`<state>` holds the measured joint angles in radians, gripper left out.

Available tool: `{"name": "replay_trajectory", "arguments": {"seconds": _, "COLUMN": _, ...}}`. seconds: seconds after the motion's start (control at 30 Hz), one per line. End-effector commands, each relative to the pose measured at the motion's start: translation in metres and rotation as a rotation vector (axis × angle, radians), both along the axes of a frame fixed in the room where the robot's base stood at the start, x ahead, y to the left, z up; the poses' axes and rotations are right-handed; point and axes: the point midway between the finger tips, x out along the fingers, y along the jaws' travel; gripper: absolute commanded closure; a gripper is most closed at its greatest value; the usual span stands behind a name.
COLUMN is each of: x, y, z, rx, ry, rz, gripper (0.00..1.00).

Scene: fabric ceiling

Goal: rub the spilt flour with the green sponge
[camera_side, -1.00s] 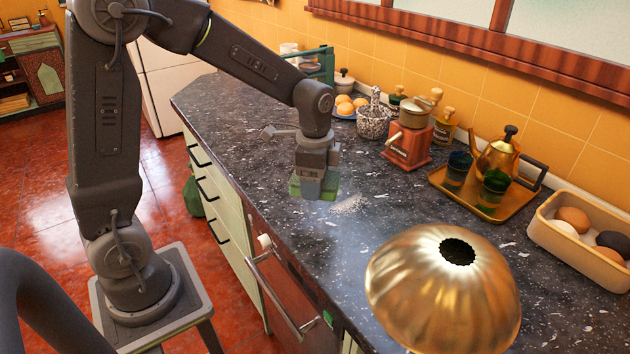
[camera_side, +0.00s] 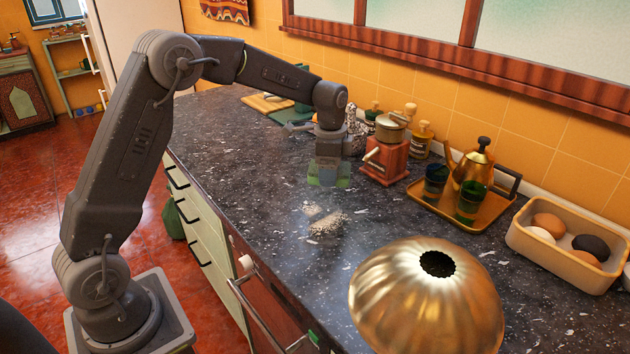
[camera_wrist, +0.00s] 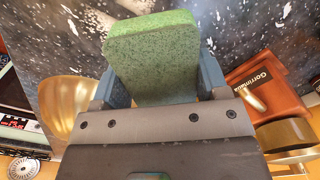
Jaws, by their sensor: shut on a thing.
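My gripper (camera_side: 328,174) is shut on the green sponge (camera_side: 328,181), just left of the red coffee grinder in the side view. The sponge also fills the middle of the wrist view (camera_wrist: 152,55), between the two fingers. It is low over the counter; I cannot tell if it touches. The spilt flour (camera_side: 327,223) lies on the dark counter in pale patches, nearer the camera and slightly left of the sponge. White specks of it, or of the counter's own pattern, show at the top of the wrist view.
The red grinder (camera_side: 385,160) stands close right of my gripper. A gold fluted mould (camera_side: 425,300) stands at the front. A tray (camera_side: 435,208) with kettle and dark glasses, and a box of eggs (camera_side: 560,262), stand to the right. The counter left of the flour is clear.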

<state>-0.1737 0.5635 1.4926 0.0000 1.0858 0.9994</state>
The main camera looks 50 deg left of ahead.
Motion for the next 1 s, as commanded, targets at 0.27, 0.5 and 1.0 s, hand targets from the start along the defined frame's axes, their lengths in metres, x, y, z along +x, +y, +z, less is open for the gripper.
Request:
{"name": "replay_trajectory", "arguments": {"seconds": 0.27, "x": 0.01, "y": 0.004, "z": -0.012, "rx": -0.001, "ry": 0.002, "rz": -0.001, "gripper": 0.51}}
{"name": "replay_trajectory", "arguments": {"seconds": 0.5, "x": 0.01, "y": 0.004, "z": -0.034, "rx": 0.0, "ry": 0.001, "rz": 0.0, "gripper": 0.51}}
{"name": "replay_trajectory", "arguments": {"seconds": 1.0, "x": 0.008, "y": 0.004, "z": -0.085, "rx": -0.001, "ry": 0.002, "rz": 0.0, "gripper": 0.51}}
